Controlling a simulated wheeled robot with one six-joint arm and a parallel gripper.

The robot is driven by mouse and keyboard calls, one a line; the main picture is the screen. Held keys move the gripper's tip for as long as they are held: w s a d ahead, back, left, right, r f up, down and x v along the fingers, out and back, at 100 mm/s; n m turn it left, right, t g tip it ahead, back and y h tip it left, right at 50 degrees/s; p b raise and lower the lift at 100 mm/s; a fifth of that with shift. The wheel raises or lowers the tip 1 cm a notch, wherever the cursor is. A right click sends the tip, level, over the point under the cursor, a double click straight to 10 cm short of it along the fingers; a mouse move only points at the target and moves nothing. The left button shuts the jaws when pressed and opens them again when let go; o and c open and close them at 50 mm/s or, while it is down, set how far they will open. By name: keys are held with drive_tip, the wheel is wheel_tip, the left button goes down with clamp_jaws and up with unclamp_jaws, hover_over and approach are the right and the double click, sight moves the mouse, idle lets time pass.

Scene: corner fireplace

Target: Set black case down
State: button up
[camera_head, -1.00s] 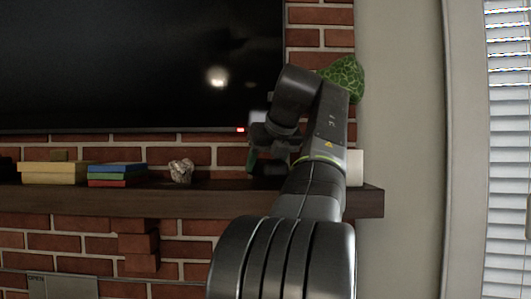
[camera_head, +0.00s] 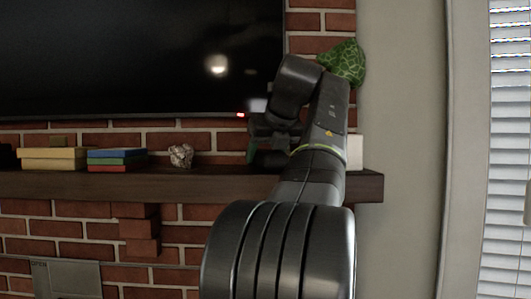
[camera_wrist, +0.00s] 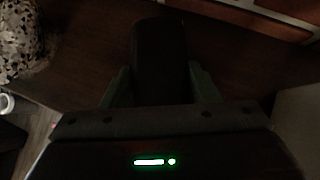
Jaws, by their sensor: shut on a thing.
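The black case (camera_wrist: 162,55) is a dark, round-topped shape in the wrist view. It sits between the two green-edged fingers of my gripper (camera_wrist: 162,88), which is shut on it. The case is over the dark wooden mantel shelf (camera_head: 80,186); the dim picture does not show whether its base touches the wood. In the head view my gripper (camera_head: 257,150) is just above the shelf, toward its right end, and my arm hides most of it and the case.
A speckled stone-like ornament (camera_head: 181,156) stands left of my gripper. Stacked books (camera_head: 117,160) and a yellow box (camera_head: 54,159) are farther left. A white object (camera_head: 354,152) and a green patterned item (camera_head: 345,62) are to the right. The television (camera_head: 130,60) hangs behind.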

drive_tip(key=shift+f, duration=0.2)
drive_tip(key=o, duration=1.2)
drive_tip(key=shift+c, duration=0.2)
drive_tip(key=v, duration=1.3)
drive_tip(key=shift+s+r, duration=0.25)
drive_tip(key=shift+s, duration=0.1)
